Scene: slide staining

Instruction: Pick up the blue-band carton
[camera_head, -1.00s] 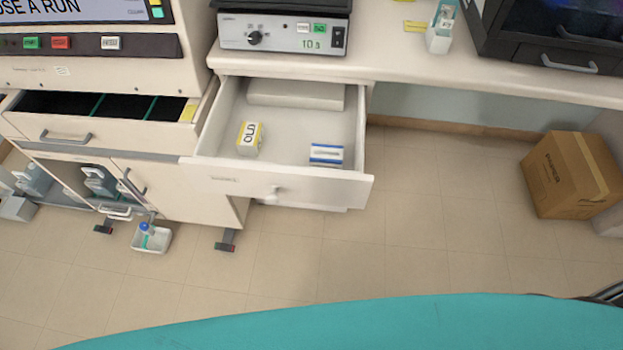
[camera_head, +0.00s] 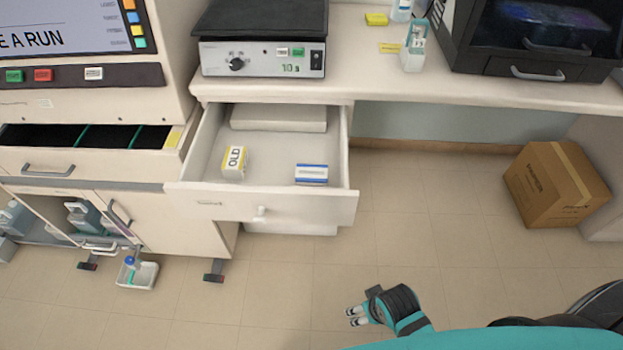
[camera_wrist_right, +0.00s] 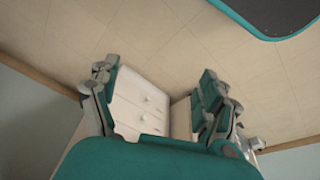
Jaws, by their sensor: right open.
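The blue-band carton (camera_head: 311,174) is a small white box with blue edges. It lies in the open white drawer (camera_head: 262,207), on the right side of the drawer floor. A yellow-edged carton marked OLD (camera_head: 234,163) stands to its left in the same drawer. My right gripper (camera_head: 352,316) is in front of and below the drawer, over the floor, well apart from the carton. In the right wrist view its two fingers (camera_wrist_right: 155,105) are spread with nothing between them, and the carton does not show there. My left gripper is not in view.
A hotplate-like device (camera_head: 262,58) stands on the counter above the drawer. Another open drawer (camera_head: 85,165) with dark compartments is at the left. A brown cardboard box (camera_head: 556,184) sits on the floor at the right. The floor in front of the drawer is mostly clear.

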